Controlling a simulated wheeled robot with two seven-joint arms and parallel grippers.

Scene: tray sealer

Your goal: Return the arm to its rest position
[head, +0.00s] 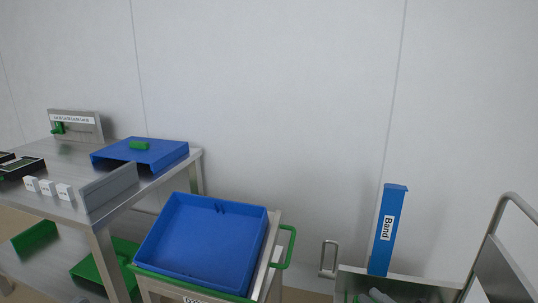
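I cannot clearly make out either gripper in the head view. A grey rounded shape (380,296) with green bits beside it shows at the bottom edge, below the blue post marked "Band". I cannot tell whether it is part of my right gripper or something lying in the metal bin there. No fingertips can be made out. My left arm and gripper are not in view.
A steel table (142,184) at left holds a blue stand (168,155), small white blocks and a metal plate. A blue tray (205,240) rests tilted on a green-handled cart. The "Band" post (387,232) rises from the metal bin (425,282). A metal rail (492,232) stands right.

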